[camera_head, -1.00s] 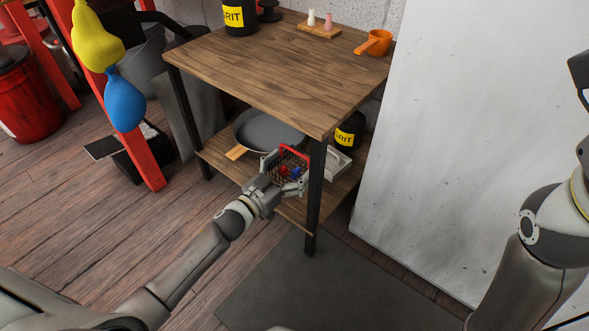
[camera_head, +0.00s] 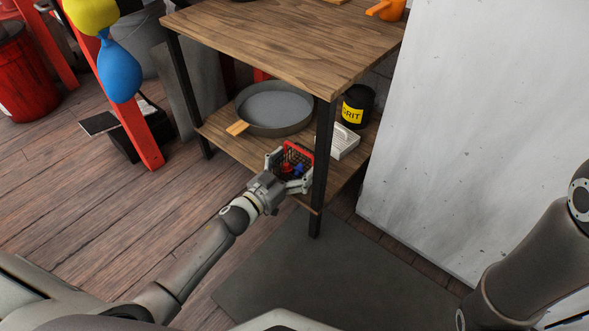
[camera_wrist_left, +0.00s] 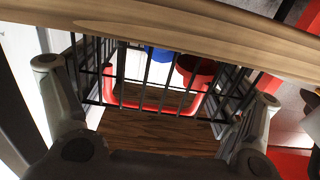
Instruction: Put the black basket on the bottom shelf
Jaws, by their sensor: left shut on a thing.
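In the left wrist view the basket's black wires (camera_wrist_left: 140,85) show between the fingers of the left gripper (camera_wrist_left: 158,82). Whether the basket touches the shelf cannot be told. My right arm shows at the right; its gripper is out of view.
The wooden tabletop (camera_head: 285,40) is above. Bare shelf shows in front of the pan.

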